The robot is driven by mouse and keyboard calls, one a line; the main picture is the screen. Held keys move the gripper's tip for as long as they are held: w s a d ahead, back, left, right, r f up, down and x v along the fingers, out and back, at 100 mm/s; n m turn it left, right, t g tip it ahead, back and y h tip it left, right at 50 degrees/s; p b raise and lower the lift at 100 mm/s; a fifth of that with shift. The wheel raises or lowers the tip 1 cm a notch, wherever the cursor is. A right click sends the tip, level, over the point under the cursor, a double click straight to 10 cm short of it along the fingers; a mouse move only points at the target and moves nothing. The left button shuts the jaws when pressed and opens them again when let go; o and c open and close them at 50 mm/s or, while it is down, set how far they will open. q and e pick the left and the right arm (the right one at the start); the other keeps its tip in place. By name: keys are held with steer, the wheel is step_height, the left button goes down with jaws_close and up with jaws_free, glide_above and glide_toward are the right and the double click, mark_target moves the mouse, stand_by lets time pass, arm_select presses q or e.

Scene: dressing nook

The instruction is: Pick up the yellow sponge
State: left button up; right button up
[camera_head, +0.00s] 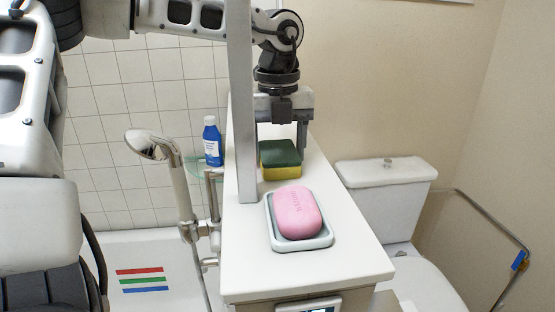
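The yellow sponge (281,173) has a dark green top layer and rests on the white counter (350,250), towards its far end. My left gripper (281,140) points down right over the sponge. Its fingers are wide apart, about the sponge's width. The right-hand finger comes down beside the sponge's right edge; the other finger is mostly hidden by a grey vertical post. I see no clear grip on the sponge. My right gripper is not in view.
A pink soap bar (298,212) lies in a pale dish (303,243) in front of the sponge. The grey post (243,110) stands close left of the gripper. A blue bottle (212,141) and shower fittings (180,190) are left; a toilet (388,180) is right.

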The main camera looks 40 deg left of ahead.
mark_target(278, 149)
arm_select(q)
steer(key=c, duration=0.4)
steer(key=shift+c, duration=0.2)
step_height(278, 149, up, 10)
steer(key=shift+b, duration=0.35)
